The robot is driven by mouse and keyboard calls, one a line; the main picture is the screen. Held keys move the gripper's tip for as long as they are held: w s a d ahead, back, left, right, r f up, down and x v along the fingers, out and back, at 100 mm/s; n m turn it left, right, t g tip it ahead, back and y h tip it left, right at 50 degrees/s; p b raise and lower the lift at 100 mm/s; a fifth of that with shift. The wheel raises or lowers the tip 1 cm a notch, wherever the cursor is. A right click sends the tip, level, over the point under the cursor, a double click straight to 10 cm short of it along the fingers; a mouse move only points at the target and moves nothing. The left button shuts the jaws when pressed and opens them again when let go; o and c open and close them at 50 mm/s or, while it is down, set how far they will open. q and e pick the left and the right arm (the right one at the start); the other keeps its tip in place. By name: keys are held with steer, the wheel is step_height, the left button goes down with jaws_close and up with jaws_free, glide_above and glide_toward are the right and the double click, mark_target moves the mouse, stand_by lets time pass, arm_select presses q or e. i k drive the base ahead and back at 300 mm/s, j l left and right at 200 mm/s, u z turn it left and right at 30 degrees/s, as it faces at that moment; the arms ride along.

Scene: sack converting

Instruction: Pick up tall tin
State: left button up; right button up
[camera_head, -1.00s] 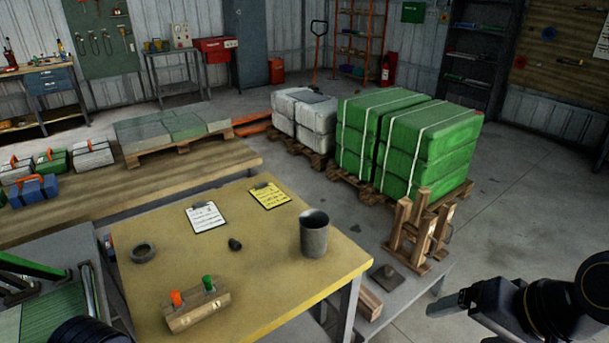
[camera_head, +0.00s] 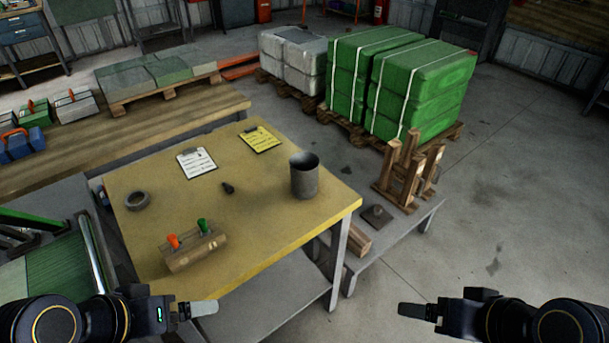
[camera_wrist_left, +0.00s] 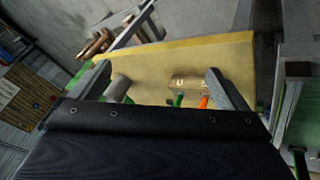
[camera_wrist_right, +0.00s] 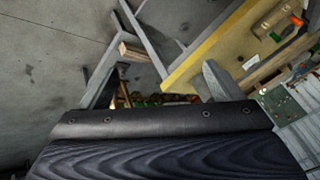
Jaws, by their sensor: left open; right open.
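The tall tin (camera_head: 304,176) is a dark grey, open-topped cylinder. It stands upright near the right edge of the yellow table (camera_head: 240,232) in the head view. In the left wrist view a grey cylinder that looks like the tin (camera_wrist_left: 118,88) shows beside the left finger. My left gripper (camera_head: 200,309) is open and empty at the table's front edge, in front of and left of the tin. My right gripper (camera_head: 416,311) is open and empty over the floor, to the right of the table and clear of the tin.
A wooden block with orange and green handles (camera_head: 192,248), a grey ring (camera_head: 137,200), a small dark piece (camera_head: 228,187) and two clipboards (camera_head: 196,162) (camera_head: 259,139) lie on the table. A low grey bench (camera_head: 405,222) with a wooden stand (camera_head: 408,175) is to its right.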

mark_target(303, 166)
steer(key=i+l, duration=0.15)
steer(key=i+l+u, duration=0.3)
steer(key=u, duration=0.15)
steer(key=i+l+u, duration=0.25)
steer(key=l+u, duration=0.15)
steer(key=l, duration=0.15)
steer(key=u, duration=0.9)
